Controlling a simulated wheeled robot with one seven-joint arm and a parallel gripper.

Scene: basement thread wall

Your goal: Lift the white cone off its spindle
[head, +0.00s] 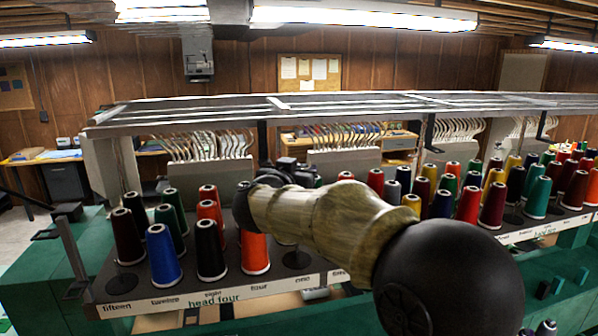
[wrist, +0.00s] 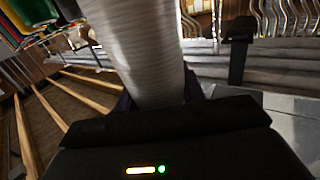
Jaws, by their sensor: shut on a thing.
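The white cone (wrist: 140,50) of thread fills the upper middle of the wrist view, close to the camera. My gripper (wrist: 158,103) is shut on it, with dark fingers partly visible at either side. The cone's far end runs out of the frame, so I cannot tell whether a spindle is inside it. In the head view, my gripper (head: 288,170) is mostly hidden behind my arm, and I cannot make out the white cone there. A bare dark spindle base (head: 297,259) shows on the thread shelf (head: 205,302), right of an orange-red cone (head: 254,250).
Blue (head: 163,255), black (head: 210,250) and dark brown cones stand close together left of my arm. Several more coloured cones stand on the right. A grey overhead rail (head: 330,102) runs above the shelf. Wire guides (head: 205,145) hang behind.

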